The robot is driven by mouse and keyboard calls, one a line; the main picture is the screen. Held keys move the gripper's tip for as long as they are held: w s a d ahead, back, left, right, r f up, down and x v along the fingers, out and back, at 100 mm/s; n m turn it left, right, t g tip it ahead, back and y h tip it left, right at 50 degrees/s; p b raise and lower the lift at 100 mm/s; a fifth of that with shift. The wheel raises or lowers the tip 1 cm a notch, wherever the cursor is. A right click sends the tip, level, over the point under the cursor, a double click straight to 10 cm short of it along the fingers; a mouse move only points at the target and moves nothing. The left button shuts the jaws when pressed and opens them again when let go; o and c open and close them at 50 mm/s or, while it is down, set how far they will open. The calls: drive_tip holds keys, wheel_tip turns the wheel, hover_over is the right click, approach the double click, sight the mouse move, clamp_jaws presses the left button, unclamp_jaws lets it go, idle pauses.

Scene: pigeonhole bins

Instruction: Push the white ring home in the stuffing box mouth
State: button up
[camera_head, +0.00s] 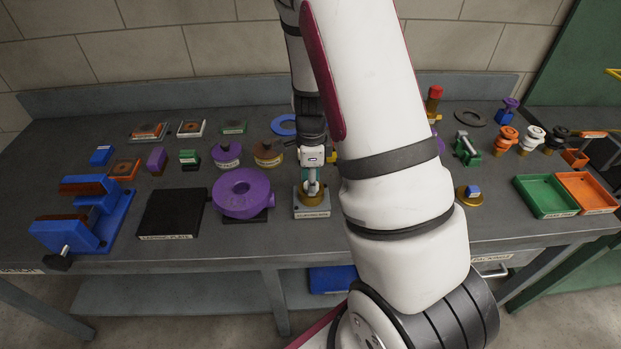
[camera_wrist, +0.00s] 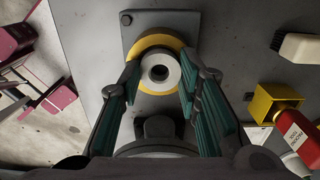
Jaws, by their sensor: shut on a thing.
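The stuffing box, a brass-yellow round body (camera_head: 311,200) on a grey labelled base, stands on the bench below my arm in the head view. In the wrist view its yellow rim (camera_wrist: 160,41) shows behind the white ring (camera_wrist: 160,88), on a grey bolted plate (camera_wrist: 205,22). The ring has a dark centre and lies between my fingertips. My gripper (camera_wrist: 160,72) is shut on it, one finger on each side, and it also shows in the head view (camera_head: 312,182). The ring lies over the mouth in the wrist view; how deep it sits I cannot tell.
A purple round housing (camera_head: 240,187) stands close left of the stuffing box, with a black block (camera_head: 172,214) and a blue vise (camera_head: 85,222) farther left. Green (camera_head: 544,196) and orange (camera_head: 585,192) trays lie at right. My arm hides the bench's middle right.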

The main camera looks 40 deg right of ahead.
drive_tip(key=shift+f, duration=0.2)
drive_tip(key=shift+r, duration=0.1)
drive_tip(key=shift+r, duration=0.5)
drive_tip(key=o, duration=1)
drive_tip(key=shift+r+p, duration=1.25)
drive_tip(key=shift+r, duration=1.25)
